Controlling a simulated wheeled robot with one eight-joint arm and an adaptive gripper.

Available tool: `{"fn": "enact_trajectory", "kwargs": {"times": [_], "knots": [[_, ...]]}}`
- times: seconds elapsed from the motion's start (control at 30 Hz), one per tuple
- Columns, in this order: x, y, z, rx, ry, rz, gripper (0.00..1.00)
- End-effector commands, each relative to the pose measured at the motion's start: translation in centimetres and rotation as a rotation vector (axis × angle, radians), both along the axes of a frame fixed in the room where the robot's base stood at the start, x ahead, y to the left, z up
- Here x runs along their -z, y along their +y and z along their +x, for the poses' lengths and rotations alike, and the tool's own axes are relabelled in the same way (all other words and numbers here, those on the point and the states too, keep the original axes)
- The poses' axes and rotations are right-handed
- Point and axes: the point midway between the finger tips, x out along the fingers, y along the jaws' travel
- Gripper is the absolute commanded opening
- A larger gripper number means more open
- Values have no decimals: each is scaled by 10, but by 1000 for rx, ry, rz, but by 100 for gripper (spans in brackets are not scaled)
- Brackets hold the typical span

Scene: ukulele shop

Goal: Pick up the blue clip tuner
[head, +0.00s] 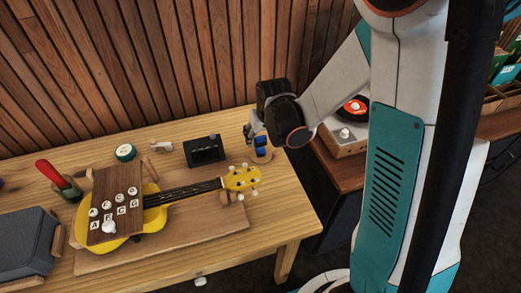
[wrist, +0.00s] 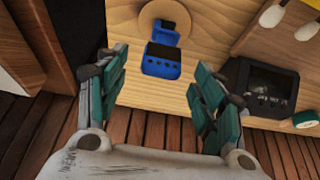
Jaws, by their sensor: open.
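The blue clip tuner (wrist: 162,60) lies on a light wooden block or stand on the workbench, in the upper middle of the wrist view. In the head view the blue tuner (head: 259,141) shows just below my gripper near the bench's right end, partly hidden by it. My gripper (wrist: 163,92) is open and empty, its two teal-padded fingers on either side below the tuner in the wrist view. In the head view my gripper (head: 254,135) is above the back right part of the bench. I see no contact between fingers and tuner.
A black box with knobs (head: 204,150) stands left of the tuner. A yellow ukulele (head: 152,212) lies in front, its headstock close by. A green round tin (head: 125,153) and a red-handled tool (head: 52,174) are farther left. A record player (head: 345,132) stands on the right.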

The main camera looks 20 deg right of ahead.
Motion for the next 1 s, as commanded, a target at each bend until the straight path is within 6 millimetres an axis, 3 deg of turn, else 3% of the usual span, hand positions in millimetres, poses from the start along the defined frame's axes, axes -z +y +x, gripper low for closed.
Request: {"fn": "enact_trajectory", "kwargs": {"times": [0.03,0.13,0.4,0.6,1.0], "knots": [[12,1,3,0,0,0,62],[23,1,8,0,0,0,62],[24,1,9,0,0,0,62],[24,1,9,0,0,0,18],[22,1,9,0,0,0,18]]}}
